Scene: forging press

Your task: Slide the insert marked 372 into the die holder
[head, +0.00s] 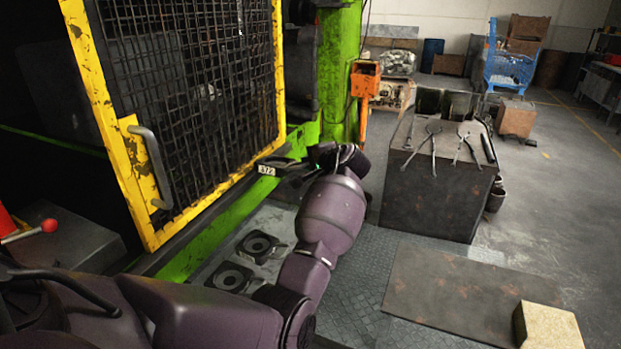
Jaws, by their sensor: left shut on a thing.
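The insert marked 372 (267,170) shows as a small dark piece with a white number label, in the middle of the head view. My left gripper (286,170) is shut on it and holds it up near the lower right corner of the press's mesh guard. The fingers are dark and partly merge with the insert. I cannot make out the die holder; the press interior is dark and partly behind the guard. My right gripper is not in view.
The yellow-framed mesh guard (190,100) with a grey handle (152,165) stands close on the left. A steel block bench (437,190) with tongs stands right; an orange control box (365,79) stands behind.

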